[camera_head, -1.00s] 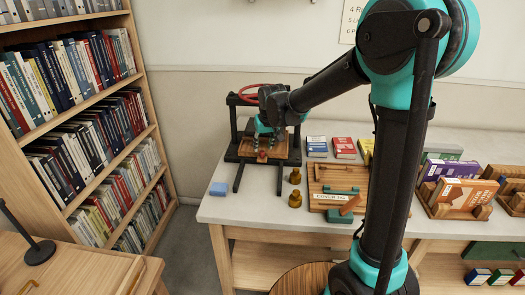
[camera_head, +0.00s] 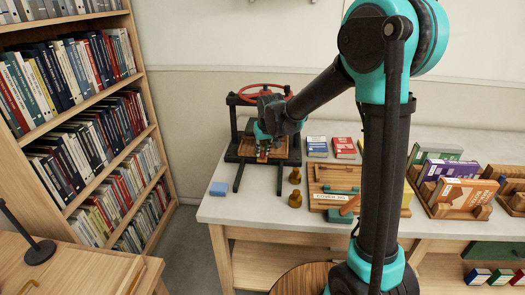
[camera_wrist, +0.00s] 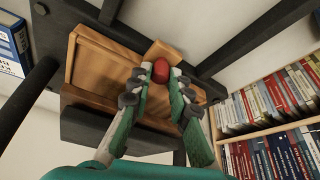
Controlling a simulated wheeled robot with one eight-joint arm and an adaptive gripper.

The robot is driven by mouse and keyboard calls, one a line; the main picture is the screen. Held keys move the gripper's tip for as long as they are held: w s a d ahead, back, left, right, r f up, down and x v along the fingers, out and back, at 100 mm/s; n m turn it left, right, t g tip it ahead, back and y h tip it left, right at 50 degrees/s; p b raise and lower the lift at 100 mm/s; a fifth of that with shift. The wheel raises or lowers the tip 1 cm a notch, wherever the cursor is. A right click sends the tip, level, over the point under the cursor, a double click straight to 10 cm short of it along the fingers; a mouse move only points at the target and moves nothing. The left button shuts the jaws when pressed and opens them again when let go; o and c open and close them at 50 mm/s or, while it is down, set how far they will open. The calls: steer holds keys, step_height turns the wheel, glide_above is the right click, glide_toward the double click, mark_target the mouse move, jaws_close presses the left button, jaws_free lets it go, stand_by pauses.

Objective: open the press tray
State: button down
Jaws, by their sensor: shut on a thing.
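The press (camera_head: 236,118) stands at the left end of the white table, with a dark frame and a red handwheel (camera_head: 262,88) on top. Its wooden tray (camera_head: 247,147) lies low in the frame; in the wrist view the tray (camera_wrist: 95,65) shows wooden sides and a small block at its front. A red knob (camera_wrist: 161,70) sits at that block. My gripper (camera_wrist: 161,78) has its two fingers closed on either side of the red knob. In the head view my gripper (camera_head: 263,153) is at the front of the tray and partly hides it.
A blue block (camera_head: 218,188) lies near the table's left edge, and brass weights (camera_head: 295,177) stand right of the press. A wooden jig (camera_head: 335,185) and small book boxes (camera_head: 344,147) lie farther right. Bare tabletop (camera_head: 255,207) lies before the press.

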stand_by(0.3)
steer(key=s, duration=1.8)
steer(key=shift+s+a, duration=0.3)
steer(key=shift+s, duration=0.05)
steer(key=c, duration=1.4)
jaws_free()
steer(key=shift+r, duration=0.15)
steer(key=v, duration=1.1)
steer(key=shift+s+r, duration=0.2)
steer(key=shift+r, duration=0.1)
